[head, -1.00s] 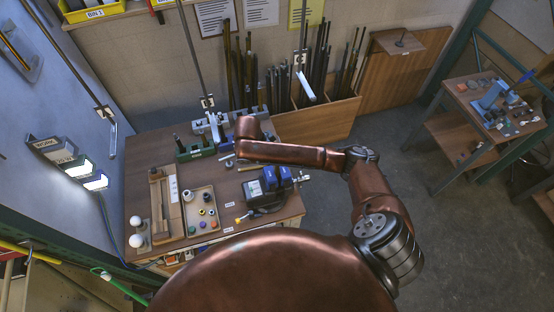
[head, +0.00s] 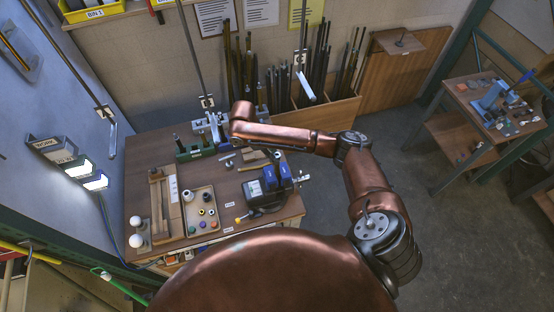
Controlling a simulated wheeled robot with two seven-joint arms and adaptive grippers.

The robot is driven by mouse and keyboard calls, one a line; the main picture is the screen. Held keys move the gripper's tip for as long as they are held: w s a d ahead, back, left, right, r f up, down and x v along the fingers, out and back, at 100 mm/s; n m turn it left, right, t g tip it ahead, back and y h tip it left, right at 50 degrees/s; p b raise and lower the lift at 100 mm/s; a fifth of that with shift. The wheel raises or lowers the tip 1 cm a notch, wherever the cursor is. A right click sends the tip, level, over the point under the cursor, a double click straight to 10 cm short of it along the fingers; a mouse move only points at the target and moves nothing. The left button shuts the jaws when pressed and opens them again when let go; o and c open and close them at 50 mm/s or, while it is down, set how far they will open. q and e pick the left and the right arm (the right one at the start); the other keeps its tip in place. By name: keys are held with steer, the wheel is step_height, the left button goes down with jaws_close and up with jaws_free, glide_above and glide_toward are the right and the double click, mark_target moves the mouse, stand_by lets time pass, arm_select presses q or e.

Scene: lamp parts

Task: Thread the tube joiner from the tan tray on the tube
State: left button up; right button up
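The tan tray (head: 213,222) lies on the wooden bench at the front left. It holds several small round parts, among them a dark ring-shaped part (head: 205,197) and a pale one (head: 188,195). Which one is the tube joiner is too small to tell. My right arm reaches in from the right, and its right gripper end (head: 243,109) is at the back of the bench, away from the tray. Its fingers are hidden or too small to make out. The tube is not clearly identifiable; a pale fixture (head: 213,124) stands left of my wrist. My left gripper is not in view.
A green rack (head: 196,151) is at the back left. Two white balls (head: 137,231) sit at the front left corner. Dark tubes (head: 318,65) lean in a wooden bin behind. Free floor lies right of the bench.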

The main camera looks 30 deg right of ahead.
steer(key=shift+o, duration=1.1)
steer(key=shift+w, duration=0.1)
steer(key=n+t, duration=0.1)
steer(key=n, duration=0.2)
steer(key=shift+s, duration=0.2)
steer(key=n+t, duration=0.1)
steer(key=n, duration=0.3)
steer(key=shift+s+r+t, duration=0.1)
steer(key=shift+s+t, duration=0.1)
steer(key=shift+t, duration=0.2)
steer(key=n+t, duration=0.1)
steer(key=n, duration=0.2)
steer(key=shift+s+n, duration=0.15)
steer(key=shift+n, duration=0.15)
steer(key=n, duration=0.1)
steer(key=n+t, duration=0.1)
steer(key=n, duration=0.1)
steer(key=shift+s+d+y, duration=0.1)
steer(key=shift+s+y, duration=0.1)
steer(key=shift+y, duration=0.1)
steer(key=shift+w, duration=0.15)
steer(key=shift+c, duration=0.2)
jaws_close()
